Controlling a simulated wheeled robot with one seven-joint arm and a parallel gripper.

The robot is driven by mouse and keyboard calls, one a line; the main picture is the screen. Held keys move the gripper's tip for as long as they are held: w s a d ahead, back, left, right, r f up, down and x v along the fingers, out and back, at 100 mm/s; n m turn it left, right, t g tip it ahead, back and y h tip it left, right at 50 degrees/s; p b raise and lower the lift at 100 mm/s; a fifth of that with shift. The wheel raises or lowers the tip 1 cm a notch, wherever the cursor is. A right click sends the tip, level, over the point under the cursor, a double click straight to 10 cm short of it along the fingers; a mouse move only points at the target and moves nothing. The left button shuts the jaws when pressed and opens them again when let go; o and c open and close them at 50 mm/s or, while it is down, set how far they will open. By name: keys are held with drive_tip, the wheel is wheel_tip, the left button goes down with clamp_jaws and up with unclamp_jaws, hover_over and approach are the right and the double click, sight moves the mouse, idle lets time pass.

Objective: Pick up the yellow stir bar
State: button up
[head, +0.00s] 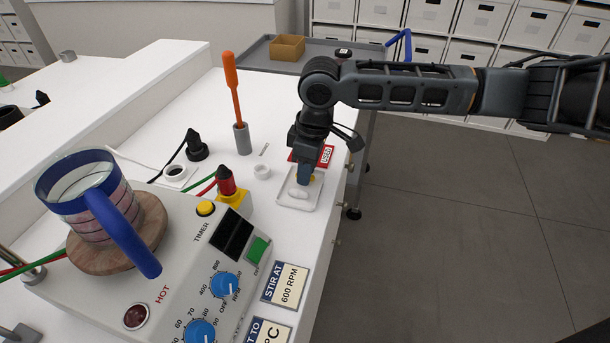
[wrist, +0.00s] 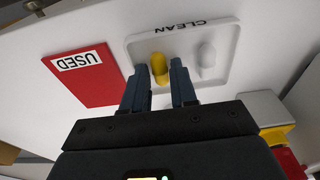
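The yellow stir bar (wrist: 159,68) lies in the white tray marked CLEAN (wrist: 222,84). A white stir bar (wrist: 207,56) lies beside it, to its right in the wrist view. My gripper (wrist: 160,84) is open, with its blue fingers on either side of the yellow stir bar, apart from it as far as I can tell. In the head view my gripper (head: 304,182) points down over the tray (head: 296,205). There only a bit of the yellow stir bar (head: 312,177) shows past the fingers.
A red mat marked USED (head: 326,156) lies just behind the tray. A hot plate (head: 170,290) with a blue-handled jug (head: 90,205) stands at the left. A grey holder with an orange-handled tool (head: 233,90) stands behind. The bench's right edge is close to the tray.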

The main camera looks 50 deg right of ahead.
clamp_jaws()
drive_tip(key=shift+r, duration=0.1)
